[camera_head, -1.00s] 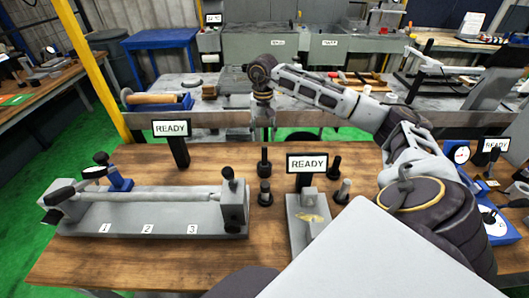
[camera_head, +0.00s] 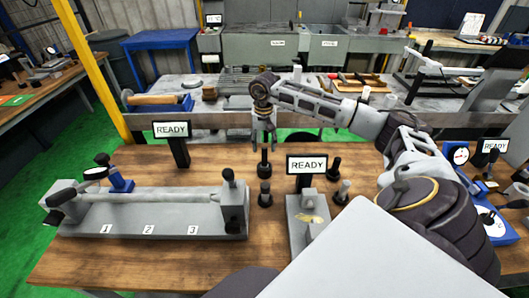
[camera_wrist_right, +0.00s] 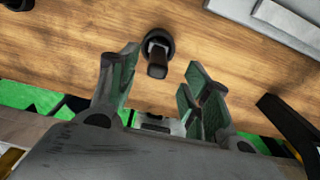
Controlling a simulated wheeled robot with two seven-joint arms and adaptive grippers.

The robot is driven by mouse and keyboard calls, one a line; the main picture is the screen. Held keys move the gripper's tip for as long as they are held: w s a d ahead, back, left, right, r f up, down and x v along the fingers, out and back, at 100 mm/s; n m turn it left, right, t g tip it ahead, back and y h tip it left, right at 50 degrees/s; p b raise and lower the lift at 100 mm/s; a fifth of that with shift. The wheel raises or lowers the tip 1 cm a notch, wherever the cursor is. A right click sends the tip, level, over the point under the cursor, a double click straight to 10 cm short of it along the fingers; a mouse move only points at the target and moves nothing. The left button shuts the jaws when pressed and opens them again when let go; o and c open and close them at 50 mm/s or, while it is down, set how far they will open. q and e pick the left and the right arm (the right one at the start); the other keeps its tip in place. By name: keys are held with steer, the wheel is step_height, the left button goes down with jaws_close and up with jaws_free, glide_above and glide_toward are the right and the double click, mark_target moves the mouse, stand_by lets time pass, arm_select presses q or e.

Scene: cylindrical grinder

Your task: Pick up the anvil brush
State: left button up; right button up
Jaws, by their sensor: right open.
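A dark upright piece with a round base (camera_head: 264,163) stands on the wooden table, left of the READY sign on the grey anvil block; it may be the anvil brush. It also shows in the right wrist view as a dark round base with a squarish handle (camera_wrist_right: 157,58). My right gripper (camera_head: 264,143) is open, pointing down just above this piece. In the right wrist view the gripper's green-padded fingers (camera_wrist_right: 160,72) are spread apart, with the piece showing between and beyond their tips, not gripped. My left gripper is not in view.
Other short dark pieces (camera_head: 265,194) stand close by. The grey block (camera_head: 296,240) carries something yellowish, with a READY sign (camera_head: 306,165) behind it. A long grey fixture (camera_head: 150,212) lies left, with another READY sign (camera_head: 171,130) behind it. Blue-based gauges stand right.

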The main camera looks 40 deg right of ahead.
mark_target(264, 147)
steer(key=f, duration=0.2)
steer(key=shift+d+f+p, duration=0.2)
steer(key=shift+f+p, duration=0.1)
steer(key=shift+f, duration=0.6)
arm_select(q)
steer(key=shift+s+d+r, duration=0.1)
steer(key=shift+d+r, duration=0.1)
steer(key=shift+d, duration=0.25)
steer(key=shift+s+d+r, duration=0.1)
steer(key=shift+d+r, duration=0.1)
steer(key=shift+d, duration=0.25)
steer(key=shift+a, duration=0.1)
arm_select(e)
steer(key=shift+c, duration=0.6)
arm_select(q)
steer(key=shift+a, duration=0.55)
arm_select(e)
steer(key=shift+w, duration=0.1)
jaws_close()
